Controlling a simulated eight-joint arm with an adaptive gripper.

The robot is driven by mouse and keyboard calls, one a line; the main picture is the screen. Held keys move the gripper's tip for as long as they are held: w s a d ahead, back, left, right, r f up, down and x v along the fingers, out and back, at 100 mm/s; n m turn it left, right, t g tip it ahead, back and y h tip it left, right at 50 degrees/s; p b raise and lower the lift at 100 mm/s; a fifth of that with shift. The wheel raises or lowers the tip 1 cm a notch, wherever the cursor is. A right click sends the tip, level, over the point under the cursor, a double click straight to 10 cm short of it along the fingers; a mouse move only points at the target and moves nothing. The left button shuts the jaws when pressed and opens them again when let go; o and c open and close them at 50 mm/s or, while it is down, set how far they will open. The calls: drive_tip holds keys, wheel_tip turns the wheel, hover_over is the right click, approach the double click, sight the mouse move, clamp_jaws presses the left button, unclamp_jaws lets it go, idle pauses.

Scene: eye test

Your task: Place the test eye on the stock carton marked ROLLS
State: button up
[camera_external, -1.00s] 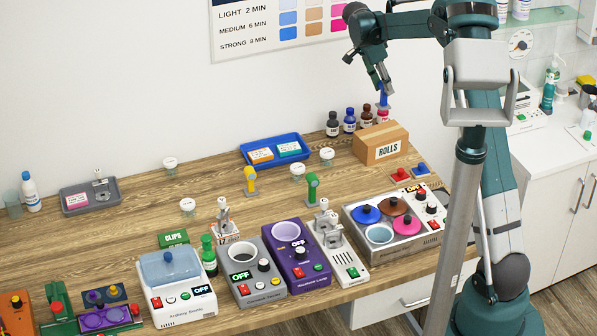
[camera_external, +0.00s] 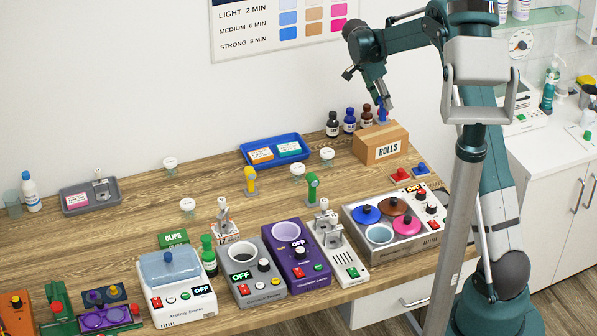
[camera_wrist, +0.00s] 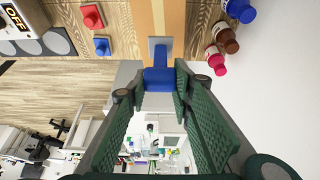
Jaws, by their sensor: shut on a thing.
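The blue test eye (camera_external: 382,115) is in the jaws of my gripper (camera_external: 387,105), at the top of the stock carton marked ROLLS (camera_external: 371,155). In the wrist view my gripper (camera_wrist: 160,84) is shut on the blue test eye (camera_wrist: 158,76), and a grey square end of it points toward the brown carton top (camera_wrist: 139,14). I cannot tell whether the eye touches the carton or hangs just above it. The carton is closed, with a tape strip along its top.
Small dark, blue, brown and pink bottles (camera_external: 333,124) stand close behind the carton. Red (camera_external: 400,175) and blue (camera_external: 420,169) small pieces lie in front of it.

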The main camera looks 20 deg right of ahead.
sight(383, 120)
idle(0.3)
drive_tip(key=shift+f, duration=1.9)
drive_tip(key=shift+f, duration=0.2)
drive_tip(key=o, duration=1.2)
drive_tip(key=shift+r, duration=0.2)
drive_tip(key=shift+v, duration=6)
